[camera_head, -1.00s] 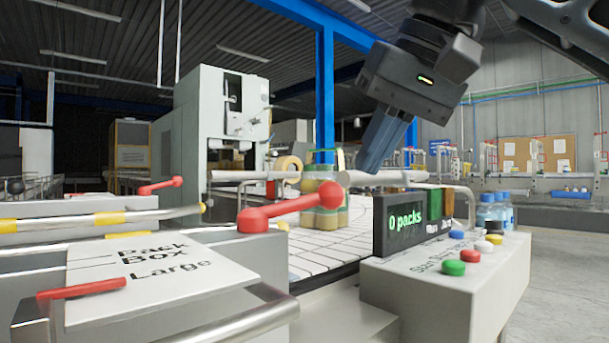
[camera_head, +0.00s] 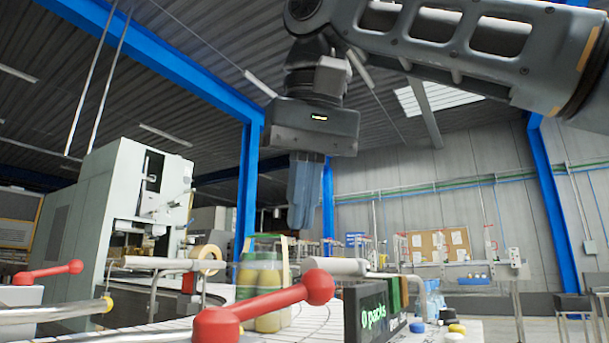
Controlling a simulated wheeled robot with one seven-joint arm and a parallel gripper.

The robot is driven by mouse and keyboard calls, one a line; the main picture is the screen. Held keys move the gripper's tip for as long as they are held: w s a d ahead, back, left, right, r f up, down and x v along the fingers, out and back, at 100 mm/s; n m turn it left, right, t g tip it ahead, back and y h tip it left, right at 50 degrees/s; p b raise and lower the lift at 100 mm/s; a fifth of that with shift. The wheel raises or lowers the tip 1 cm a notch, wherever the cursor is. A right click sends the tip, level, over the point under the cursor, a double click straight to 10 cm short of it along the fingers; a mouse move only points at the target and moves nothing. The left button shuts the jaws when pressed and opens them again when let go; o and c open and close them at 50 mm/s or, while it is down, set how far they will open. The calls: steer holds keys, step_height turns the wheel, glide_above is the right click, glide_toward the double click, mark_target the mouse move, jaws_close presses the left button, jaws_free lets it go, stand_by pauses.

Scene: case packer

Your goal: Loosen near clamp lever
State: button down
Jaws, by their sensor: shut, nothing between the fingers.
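A red clamp lever (camera_head: 262,308) with a ball at each end shows large at the bottom middle, its long arm rising to the right. A second red lever (camera_head: 48,272) is farther off at the left edge. My gripper (camera_head: 303,228) points down above and beyond the large lever, in the upper middle of the view. Its fingers are shut with nothing between them, and it is apart from both levers. The lower part of the large lever's mount is cut off by the frame's bottom edge.
Yellow-filled jars (camera_head: 268,290) stand on the conveyor behind the lever. A display (camera_head: 366,315) reading "0 packs" stands right of it, with coloured buttons (camera_head: 455,331) beside it. Metal rails (camera_head: 60,312) run at the left. A tall grey machine (camera_head: 110,215) stands behind. Open air surrounds my gripper.

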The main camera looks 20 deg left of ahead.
mark_target(271, 301)
steer(key=f, duration=0.1)
steer(key=s+d+f+b, duration=0.1)
steer(key=f, duration=0.3)
steer(key=shift+s+d, duration=0.35)
steer(key=shift+s, duration=0.05)
